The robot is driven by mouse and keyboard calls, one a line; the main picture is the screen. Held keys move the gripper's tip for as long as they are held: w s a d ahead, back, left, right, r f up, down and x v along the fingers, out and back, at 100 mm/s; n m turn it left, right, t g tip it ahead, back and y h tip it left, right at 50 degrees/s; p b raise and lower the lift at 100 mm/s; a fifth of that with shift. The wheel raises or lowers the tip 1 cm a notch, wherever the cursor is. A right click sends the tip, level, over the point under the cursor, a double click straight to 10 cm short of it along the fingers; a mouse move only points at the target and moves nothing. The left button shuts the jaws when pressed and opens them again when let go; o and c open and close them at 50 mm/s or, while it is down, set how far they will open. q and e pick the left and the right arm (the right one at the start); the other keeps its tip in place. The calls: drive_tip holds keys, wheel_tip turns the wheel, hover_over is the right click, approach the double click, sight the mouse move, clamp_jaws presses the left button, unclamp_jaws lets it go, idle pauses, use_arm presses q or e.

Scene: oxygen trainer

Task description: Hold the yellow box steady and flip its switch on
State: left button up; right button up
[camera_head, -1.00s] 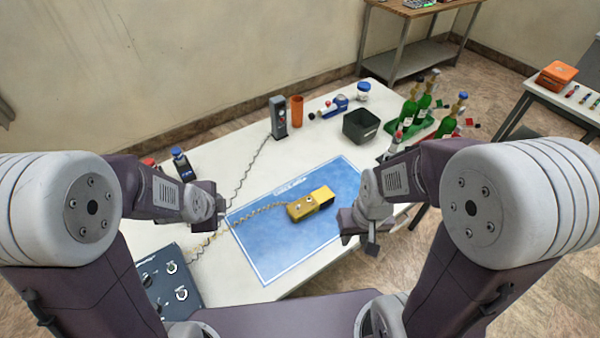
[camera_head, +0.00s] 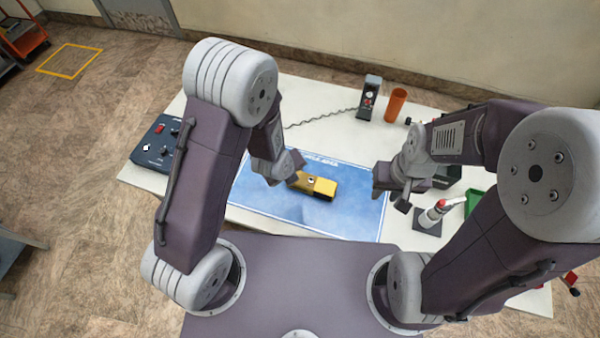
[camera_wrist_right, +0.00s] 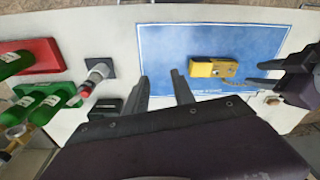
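The yellow box (camera_head: 318,187) lies on the blue mat (camera_head: 262,198), and its yellow body also shows in the right wrist view (camera_wrist_right: 205,68). A small dark switch-like detail is on its top; its position cannot be made out. My left gripper (camera_head: 294,178) is at the box's left end in the head view. In the right wrist view its two fingers (camera_wrist_right: 262,73) look spread beside the box's end; contact cannot be told. My right gripper (camera_wrist_right: 162,88) is open and empty, and in the head view it hangs right of the box (camera_head: 380,186).
A dark control panel (camera_head: 158,145) sits at the table's left. A grey handset unit (camera_head: 369,98) and an orange cup (camera_head: 395,105) stand at the back. Green bottles (camera_wrist_right: 45,103) show in the wrist view.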

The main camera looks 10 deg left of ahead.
drive_tip(key=o, duration=0.6)
drive_tip(key=a, duration=0.2)
drive_tip(key=shift+w+a+r, duration=0.25)
drive_tip(key=shift+a+r, duration=0.1)
drive_tip(key=shift+a, duration=0.05)
drive_tip(key=o, duration=0.5)
drive_tip(key=shift+n, duration=0.5)
drive_tip(key=shift+o, duration=0.2)
drive_tip(key=w+n, duration=0.1)
drive_tip(key=w+d+r+n+t, duration=0.1)
drive_tip(key=w, duration=0.1)
drive_tip(key=w+n, duration=0.2)
drive_tip(key=shift+d+r, duration=0.15)
drive_tip(key=shift+r, duration=0.1)
drive_tip(key=n+g, duration=0.2)
drive_tip(key=n, duration=0.8)
hover_over(329, 187)
wheel_tip(329, 187, down, 18)
drive_tip(key=shift+s+d+f, duration=0.1)
drive_tip(key=shift+f, duration=0.05)
use_arm(q)
drive_tip(key=shift+s+a+f, duration=0.15)
drive_tip(key=shift+s+a, duration=0.05)
drive_tip(key=shift+a, duration=0.25)
use_arm(e)
wheel_tip(329, 187, down, 9)
